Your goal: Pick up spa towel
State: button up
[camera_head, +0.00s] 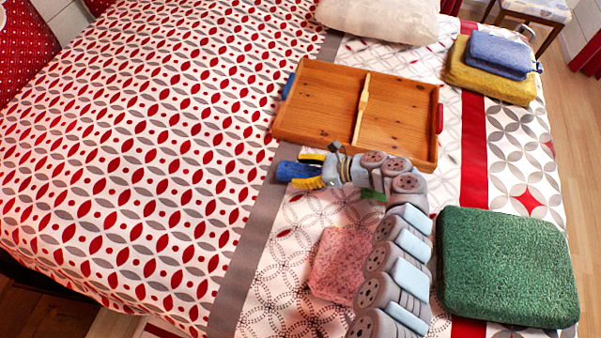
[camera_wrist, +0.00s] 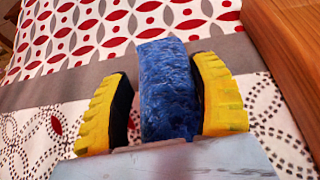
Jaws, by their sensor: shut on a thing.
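My gripper (camera_head: 309,171) has its two yellow-padded fingers on either side of a fuzzy blue towel (camera_head: 290,170), apparently a small roll or fold. In the wrist view the blue towel (camera_wrist: 168,88) sits between the fingers (camera_wrist: 166,100) and sticks out past their tips. The gripper is shut on it. It is over the bed's grey stripe, just in front of the wooden tray's near left corner. Whether the towel is clear of the bed is hard to tell. Its inner end is hidden by the gripper.
The wooden tray (camera_head: 318,97) with a divider lies behind the gripper; its edge shows close in the wrist view (camera_wrist: 285,50). The left bed is clear.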

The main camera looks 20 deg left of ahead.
aim_at(301, 172)
jog(key=shift+r, duration=0.1)
notch_tip(301, 172, up, 3)
jog(key=shift+r+p, duration=0.1)
jog(key=shift+p, duration=0.95)
jog(key=shift+s+d+r, duration=0.15)
jog(key=shift+r, duration=0.05)
jog(key=s+d+r+p, duration=0.2)
jog(key=s+r+p, duration=0.7)
jog(key=s+p, duration=0.4)
jog(key=shift+s+d+p, duration=0.2)
jog(key=shift+d+p, duration=0.2)
jog(key=shift+p, duration=1.2)
jog(key=shift+w+r, duration=0.1)
jog(key=shift+r, duration=0.05)
